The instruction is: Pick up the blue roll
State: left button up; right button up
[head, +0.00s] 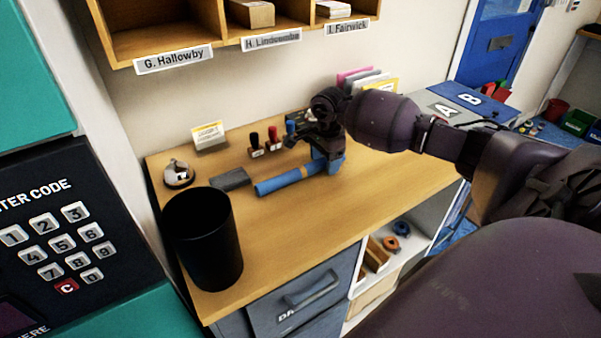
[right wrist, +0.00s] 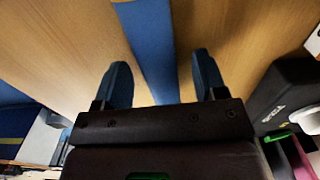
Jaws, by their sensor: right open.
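The blue roll (head: 280,182) lies on the wooden desk (head: 270,240), a long thin tube with a tan band near its right part. My right gripper (head: 327,166) is over the right end of the roll, pointing down and partly hiding that end. In the right wrist view the blue roll (right wrist: 150,45) runs between the two blue fingers of my right gripper (right wrist: 162,82), which is open, with a gap visible on both sides. My left gripper is not in view.
A dark block (head: 231,179) lies close to the roll's left end. Several stamps (head: 273,139) stand behind it. A tall black bin (head: 205,240) stands at the desk's front left. Pigeonholes (head: 160,42) hang above. The desk front is clear.

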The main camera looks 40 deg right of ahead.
jog(key=shift+f, duration=0.15)
jog(key=c, duration=1)
